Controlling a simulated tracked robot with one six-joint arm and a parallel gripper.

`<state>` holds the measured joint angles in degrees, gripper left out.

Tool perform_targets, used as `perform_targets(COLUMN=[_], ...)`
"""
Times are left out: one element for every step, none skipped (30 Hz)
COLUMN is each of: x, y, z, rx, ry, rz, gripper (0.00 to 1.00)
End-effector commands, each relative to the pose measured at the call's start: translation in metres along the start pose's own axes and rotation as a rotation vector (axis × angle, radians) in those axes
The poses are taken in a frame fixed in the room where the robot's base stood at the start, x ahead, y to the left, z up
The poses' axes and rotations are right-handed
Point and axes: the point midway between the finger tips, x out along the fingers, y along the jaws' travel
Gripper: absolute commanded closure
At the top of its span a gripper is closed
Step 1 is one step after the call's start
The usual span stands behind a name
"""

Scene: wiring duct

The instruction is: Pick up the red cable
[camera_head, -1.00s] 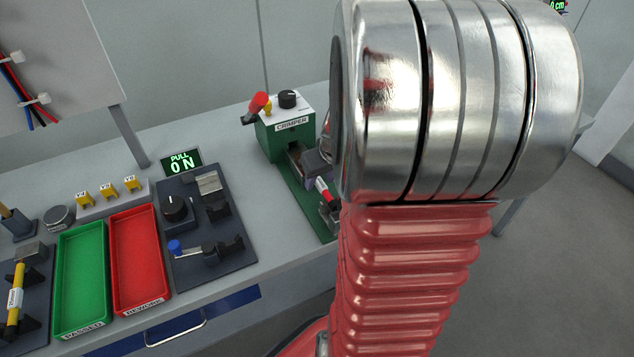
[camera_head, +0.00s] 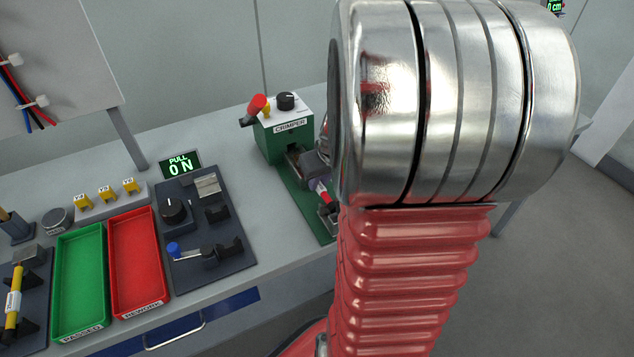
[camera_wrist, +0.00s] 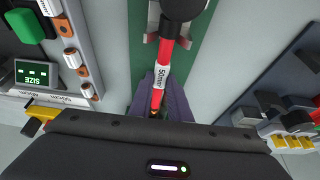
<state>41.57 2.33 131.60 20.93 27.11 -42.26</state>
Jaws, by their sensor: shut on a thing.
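The red cable (camera_wrist: 170,55) runs down the wrist view from a black end in a holder at the top to between my fingers. It has a white printed label (camera_wrist: 161,79). My gripper (camera_wrist: 163,92), with dark purple fingers, is shut on the cable just below the label. In the head view the red cable (camera_head: 325,196) shows as a short piece in front of the crimper, partly hidden by my arm.
The green crimper (camera_head: 287,135) stands behind, on a green base plate (camera_head: 293,197). A green tray (camera_head: 80,285), a red tray (camera_head: 135,265) and a pull tester (camera_head: 205,240) are to the left. The wrist view shows racks on both sides.

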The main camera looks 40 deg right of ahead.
Motion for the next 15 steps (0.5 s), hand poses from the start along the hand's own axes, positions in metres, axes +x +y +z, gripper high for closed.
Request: perform_targets(x=[-0.002,-0.003,-0.006,-0.008,-0.011,-0.015,-0.019,-0.024,-0.030,-0.035,-0.040,-0.046,-0.052,-0.057,-0.063], y=[0.000,0.000,0.000,0.000,0.000,0.000,0.000,0.001,0.001,0.001,0.000,0.001,0.001,0.001,0.000], z=[-0.001,-0.002,-0.003,-0.004,-0.005,-0.007,-0.009,-0.011,-0.013,-0.016,-0.018,-0.021,-0.023,-0.025,-0.027], rx=[0.000,-0.001,-0.001,-0.001,-0.001,-0.001,-0.002,-0.001,-0.001,-0.002,-0.002,-0.001,-0.002,-0.002,-0.002], ry=[0.002,0.002,0.002,0.003,0.003,0.004,0.004,0.005,0.005,0.006,0.005,0.006,0.005,0.006,0.005], rz=[0.000,0.000,0.000,0.001,0.001,0.001,0.001,0.002,0.002,0.003,0.002,0.003,0.003,0.003,0.002], gripper=[1.00,1.00,1.00,1.00,1.00,1.00,1.00,1.00,1.00,1.00,1.00,1.00,1.00,1.00,1.00])
